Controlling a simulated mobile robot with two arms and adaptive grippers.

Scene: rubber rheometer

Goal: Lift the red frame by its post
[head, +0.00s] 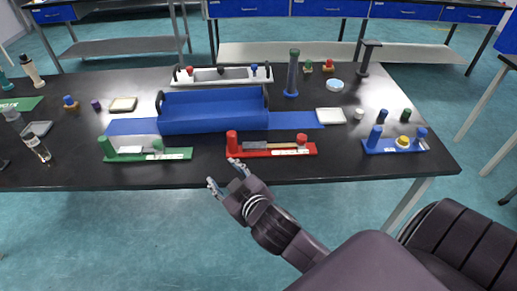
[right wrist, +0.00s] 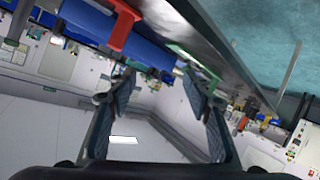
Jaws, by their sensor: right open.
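The red frame (head: 262,153) lies near the front edge of the black table, with a thick red post (head: 232,143) at its left end and a dark and tan tool lying along it. Part of the red frame (right wrist: 121,30) also shows at the top of the right wrist view, beyond the fingers. My right gripper (head: 224,173) is open and empty, just in front of the table edge, below and left of the red post and apart from it. Its two spread fingers show in the right wrist view (right wrist: 162,95). My left gripper is not in view.
A green frame (head: 170,154) lies to the left and a blue frame (head: 394,147) to the right. A blue bin (head: 212,123) stands behind the red frame. Bare table lies between the red and green frames.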

